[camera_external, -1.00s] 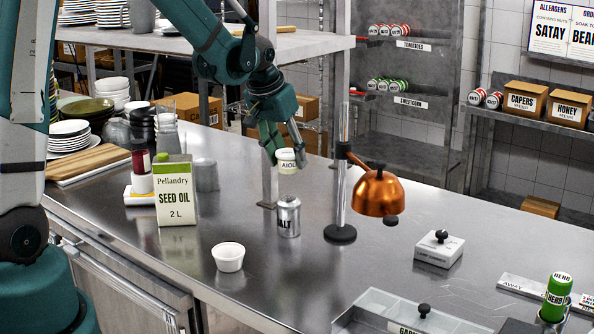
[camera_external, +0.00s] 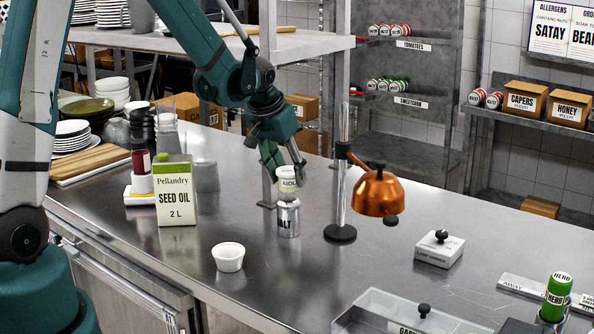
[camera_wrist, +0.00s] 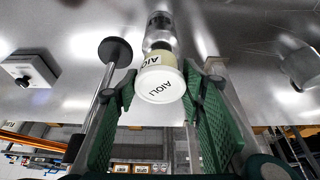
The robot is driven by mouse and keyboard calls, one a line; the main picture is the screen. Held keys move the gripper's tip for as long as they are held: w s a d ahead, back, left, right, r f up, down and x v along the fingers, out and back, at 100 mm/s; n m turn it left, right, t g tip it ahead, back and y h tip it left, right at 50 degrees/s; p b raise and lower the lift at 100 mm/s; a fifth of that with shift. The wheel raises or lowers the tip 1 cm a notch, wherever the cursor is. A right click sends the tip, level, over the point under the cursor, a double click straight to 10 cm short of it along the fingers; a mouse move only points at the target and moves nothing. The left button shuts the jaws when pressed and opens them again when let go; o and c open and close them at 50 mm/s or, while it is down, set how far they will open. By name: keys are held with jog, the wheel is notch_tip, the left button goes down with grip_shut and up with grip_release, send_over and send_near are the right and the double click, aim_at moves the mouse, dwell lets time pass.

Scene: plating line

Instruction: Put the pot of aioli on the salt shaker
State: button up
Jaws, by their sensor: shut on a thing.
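The pot of aioli (camera_external: 288,184) is a small pale pot with a white lid marked AIOLI. My gripper (camera_external: 284,175) is shut on it and holds it upright just over the salt shaker (camera_external: 289,219). The salt shaker is a silver cylinder with a SALT label, standing on the steel counter. In the external view the pot's bottom meets or nearly meets the shaker's top; I cannot tell if they touch. In the wrist view the aioli lid (camera_wrist: 160,85) lies between my green fingers (camera_wrist: 160,100), with the shaker (camera_wrist: 160,28) beyond it.
A lamp stand (camera_external: 341,233) with a copper shade (camera_external: 380,192) stands close to the right. A white ramekin (camera_external: 229,257) is in front, and a seed oil carton (camera_external: 175,193) is to the left. Open counter lies around the shaker.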

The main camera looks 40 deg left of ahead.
jog(key=shift+f, duration=1.15)
jog(key=shift+f, duration=0.15)
jog(key=o, duration=0.9)
jog(key=shift+r, duration=0.2)
jog(key=v, duration=1.2)
jog(key=shift+s, duration=0.15)
